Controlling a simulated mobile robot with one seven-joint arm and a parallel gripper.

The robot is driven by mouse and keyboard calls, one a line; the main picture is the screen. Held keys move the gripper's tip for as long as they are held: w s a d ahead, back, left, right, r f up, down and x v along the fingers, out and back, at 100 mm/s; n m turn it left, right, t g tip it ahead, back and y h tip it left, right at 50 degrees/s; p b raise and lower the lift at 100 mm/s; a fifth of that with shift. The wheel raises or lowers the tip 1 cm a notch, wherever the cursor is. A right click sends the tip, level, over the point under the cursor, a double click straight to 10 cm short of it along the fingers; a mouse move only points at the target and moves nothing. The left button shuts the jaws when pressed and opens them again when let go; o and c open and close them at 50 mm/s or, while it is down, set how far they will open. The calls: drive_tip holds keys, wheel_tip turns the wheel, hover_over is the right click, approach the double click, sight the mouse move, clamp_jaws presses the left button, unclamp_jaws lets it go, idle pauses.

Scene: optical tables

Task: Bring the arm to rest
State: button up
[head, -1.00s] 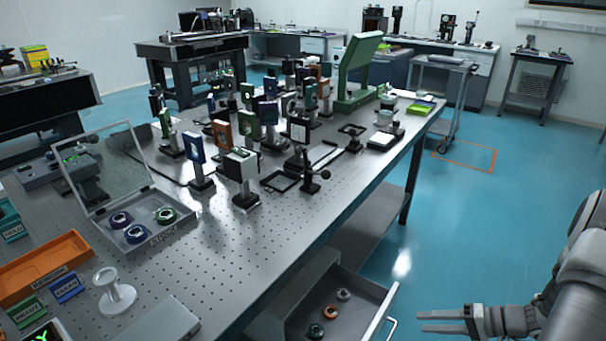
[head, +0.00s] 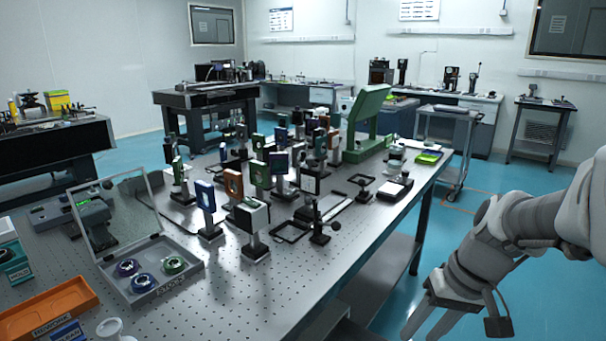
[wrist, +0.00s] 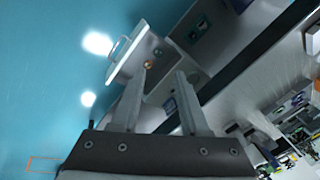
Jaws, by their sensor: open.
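My gripper (head: 428,322) hangs at the lower right of the head view, beside the right edge of the optical table (head: 240,305). Its fingers point down and run off the bottom of the frame. In the wrist view the two fingers (wrist: 163,76) stand apart with nothing held between them. My arm reaches in from the right edge of the head view, bent at the elbow.
In the wrist view a pulled-out drawer (wrist: 118,72) with small rings lies beyond the fingertips. Mounted optics crowd the table, with a green stand (head: 367,115) behind. A lidded tray (head: 122,294) holds rings. A cart (head: 447,140) stands beyond blue floor.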

drive_tip(key=s+a+r+t+h, duration=0.3)
drive_tip(key=s+a+r+t, duration=0.15)
drive_tip(key=s+r, duration=0.35)
wheel_tip(320, 180, up, 15)
drive_tip(key=s+p, duration=0.1)
drive_tip(key=p, duration=1.5)
drive_tip(key=shift+a+r+n, duration=0.2)
drive_tip(key=shift+a+n, duration=0.15)
drive_tip(key=shift+n, duration=0.05)
drive_tip(key=shift+g, duration=0.25)
